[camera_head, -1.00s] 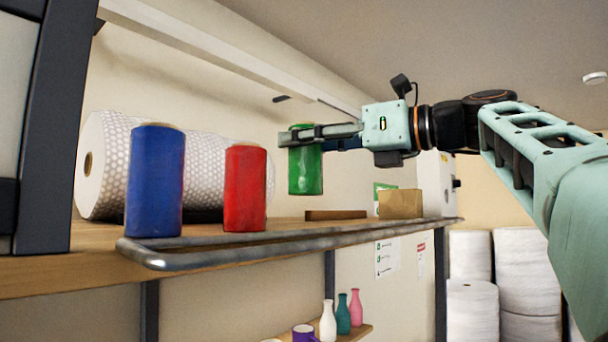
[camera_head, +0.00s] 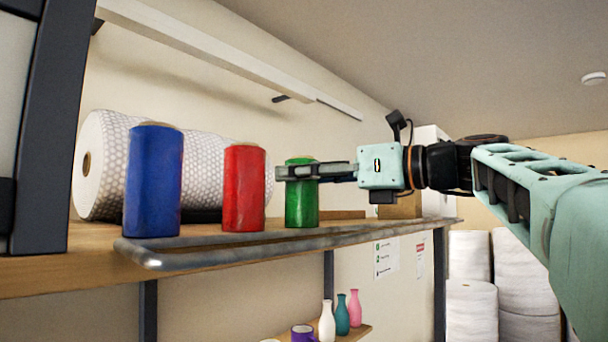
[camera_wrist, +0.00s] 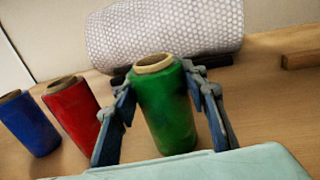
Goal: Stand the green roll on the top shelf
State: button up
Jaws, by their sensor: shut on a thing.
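The green roll (camera_head: 301,207) is upright at the top shelf (camera_head: 75,269), to the right of the red roll. My gripper (camera_head: 297,172) is shut on its upper part, with a finger across the front in the head view. In the wrist view the green roll (camera_wrist: 166,106) stands between both fingers (camera_wrist: 163,112), its pale core facing up. Its base appears level with the base of the red roll; whether it touches the board I cannot tell for sure.
The red roll (camera_head: 244,190) and blue roll (camera_head: 153,181) stand to the left. A large bubble-wrap roll (camera_head: 104,160) lies behind them. A metal rail (camera_head: 290,238) runs along the shelf's front edge. A cardboard box (camera_head: 400,207) stands to the right. Bottles (camera_head: 341,313) stand on a lower shelf.

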jog(key=o, duration=1.3)
jog(key=shift+o, duration=0.2)
jog(key=shift+r, duration=0.2)
jog(key=b+v, duration=0.1)
jog(key=v, duration=1.1)
jog(key=shift+d+f, duration=0.1)
